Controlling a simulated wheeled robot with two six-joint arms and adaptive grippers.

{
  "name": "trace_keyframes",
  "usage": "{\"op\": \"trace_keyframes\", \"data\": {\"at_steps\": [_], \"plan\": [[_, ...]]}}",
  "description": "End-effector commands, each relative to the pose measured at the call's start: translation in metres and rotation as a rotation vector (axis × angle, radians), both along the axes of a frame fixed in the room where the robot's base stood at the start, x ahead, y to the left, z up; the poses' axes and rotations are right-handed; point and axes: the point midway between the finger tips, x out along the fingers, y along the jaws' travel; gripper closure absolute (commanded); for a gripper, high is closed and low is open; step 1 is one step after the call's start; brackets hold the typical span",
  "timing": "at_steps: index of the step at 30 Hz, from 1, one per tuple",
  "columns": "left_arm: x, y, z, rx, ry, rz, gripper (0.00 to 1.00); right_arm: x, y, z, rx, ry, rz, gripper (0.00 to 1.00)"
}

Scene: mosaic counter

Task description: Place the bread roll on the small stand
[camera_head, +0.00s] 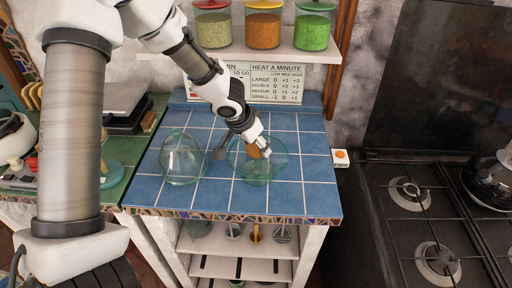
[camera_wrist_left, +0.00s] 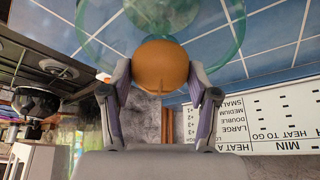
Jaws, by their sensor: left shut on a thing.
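The round brown bread roll (camera_head: 253,153) is between the fingers of my left gripper (camera_head: 260,149), which is shut on it. In the left wrist view the roll (camera_wrist_left: 160,67) sits between the two fingertips (camera_wrist_left: 163,88). A clear greenish glass stand (camera_head: 258,174) is on the blue tiled counter, directly beneath the roll. Its curved glass (camera_wrist_left: 92,22) also shows behind the roll in the left wrist view. I cannot tell whether the roll touches the stand. My right gripper is not in view.
A clear glass dome (camera_head: 184,160) stands left of the stand on the counter (camera_head: 210,203). A shelf (camera_head: 262,51) with several jars is above the back. A gas hob (camera_head: 425,215) is at the right. The counter's front strip is free.

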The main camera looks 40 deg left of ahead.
Motion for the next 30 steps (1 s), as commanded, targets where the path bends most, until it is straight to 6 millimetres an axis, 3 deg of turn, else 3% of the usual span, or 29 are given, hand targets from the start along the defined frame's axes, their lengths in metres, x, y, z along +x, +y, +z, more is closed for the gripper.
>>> {"op": "trace_keyframes", "data": {"at_steps": [11, 12, 13, 23, 27, 30], "plan": [[0.000, 0.000, -0.005, 0.000, 0.000, 0.001, 0.74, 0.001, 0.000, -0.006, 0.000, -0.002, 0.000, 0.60], [0.000, -0.001, -0.003, 0.000, 0.000, 0.001, 0.26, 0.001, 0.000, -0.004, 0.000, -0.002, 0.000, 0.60], [0.000, -0.001, -0.003, 0.000, 0.000, 0.001, 0.15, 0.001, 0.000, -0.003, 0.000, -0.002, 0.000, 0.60], [0.000, -0.001, -0.002, 0.000, 0.000, 0.000, 0.15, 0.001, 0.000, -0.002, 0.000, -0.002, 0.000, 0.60], [-0.002, 0.000, 0.010, -0.001, -0.003, 0.002, 0.15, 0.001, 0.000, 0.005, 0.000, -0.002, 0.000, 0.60], [-0.011, 0.001, 0.031, -0.003, -0.004, 0.001, 0.15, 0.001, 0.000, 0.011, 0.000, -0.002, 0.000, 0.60]]}}
